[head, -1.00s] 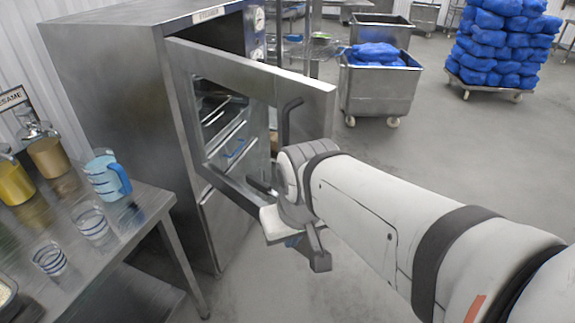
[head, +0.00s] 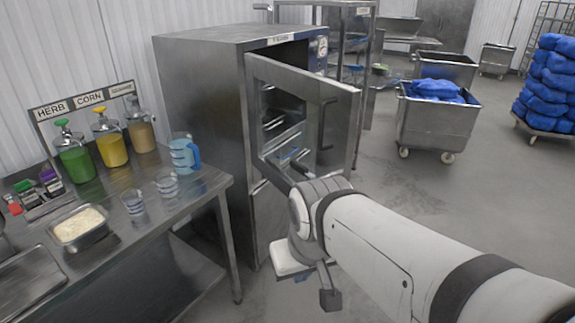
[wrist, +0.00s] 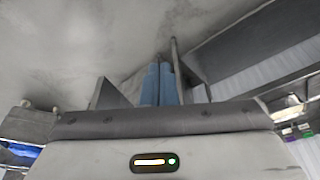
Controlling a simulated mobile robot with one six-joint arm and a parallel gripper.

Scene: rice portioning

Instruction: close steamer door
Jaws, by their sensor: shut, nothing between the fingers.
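The steel steamer (head: 200,120) stands beyond the left table. Its door (head: 352,105) is swung open and turned toward me, with a window frame and a dark handle (head: 324,125) on its outer right side. My arm's end is in front of the door's lower edge in the head view, and the fingers are largely hidden there. In the wrist view my gripper (wrist: 158,82) shows two blue fingers side by side, shut and empty. I cannot tell whether my arm touches the door.
A wheeled bin (head: 435,122) of blue bags stands behind on the right. Blue sacks (head: 548,90) are stacked far right. The right floor is open.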

